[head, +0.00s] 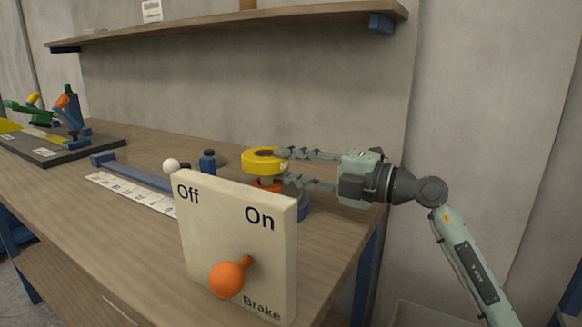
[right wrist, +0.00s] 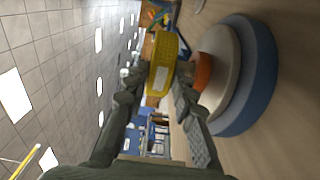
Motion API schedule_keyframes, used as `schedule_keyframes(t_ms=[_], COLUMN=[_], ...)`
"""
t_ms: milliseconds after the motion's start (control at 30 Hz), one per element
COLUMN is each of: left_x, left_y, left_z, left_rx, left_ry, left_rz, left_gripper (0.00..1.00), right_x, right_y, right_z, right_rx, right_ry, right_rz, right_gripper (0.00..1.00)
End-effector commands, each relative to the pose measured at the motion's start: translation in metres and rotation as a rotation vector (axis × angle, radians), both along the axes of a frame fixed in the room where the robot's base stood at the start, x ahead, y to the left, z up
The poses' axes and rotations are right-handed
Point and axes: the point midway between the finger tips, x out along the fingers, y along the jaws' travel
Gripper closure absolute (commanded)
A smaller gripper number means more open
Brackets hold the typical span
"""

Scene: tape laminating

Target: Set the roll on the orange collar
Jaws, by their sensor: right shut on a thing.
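The yellow roll (head: 250,163) is at the tips of my right gripper (head: 282,166), above the orange collar (head: 262,185) in the head view. The right wrist view shows the roll (right wrist: 164,55) between the two fingertips (right wrist: 156,86), which are shut on it. There the orange collar (right wrist: 204,72) stands beside the roll on a pale disc (right wrist: 222,75) over a round blue base (right wrist: 258,72). Whether roll and collar touch, I cannot tell. The panel partly hides the base in the head view. My left gripper is not in view.
A pale panel (head: 220,230) marked Off, On and Brake, with an orange lever (head: 226,279), stands in front of the collar. A white scale strip (head: 130,193) and blue rail lie left. A shelf (head: 230,24) runs above the wooden table (head: 120,245).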

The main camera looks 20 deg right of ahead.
Motion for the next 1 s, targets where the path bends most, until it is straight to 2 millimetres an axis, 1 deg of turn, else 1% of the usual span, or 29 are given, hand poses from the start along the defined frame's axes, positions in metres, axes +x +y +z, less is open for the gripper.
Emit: schedule_keyframes(t_ms=[200,600,700,733,867,1000], left_x=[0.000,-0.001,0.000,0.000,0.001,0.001], left_y=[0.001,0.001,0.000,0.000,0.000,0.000], left_z=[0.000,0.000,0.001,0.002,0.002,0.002], left_rx=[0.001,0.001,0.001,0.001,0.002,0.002], left_ry=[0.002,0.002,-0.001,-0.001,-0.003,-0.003], left_rz=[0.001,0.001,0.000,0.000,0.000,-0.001], left_gripper=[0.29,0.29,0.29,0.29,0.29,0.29], right_x=[0.000,0.000,0.000,0.000,0.000,0.000], right_y=[0.000,0.000,0.000,0.000,0.000,0.000], right_z=[0.001,-0.011,-0.010,-0.011,-0.011,-0.011], right_rx=[0.001,-0.001,-0.001,-0.001,-0.001,-0.001], right_ry=[-0.002,-0.001,-0.002,-0.001,-0.001,-0.001], right_rz=[-0.001,-0.001,-0.001,-0.001,-0.001,-0.001], right_gripper=[1.00,1.00,1.00,0.71,0.55,0.54])
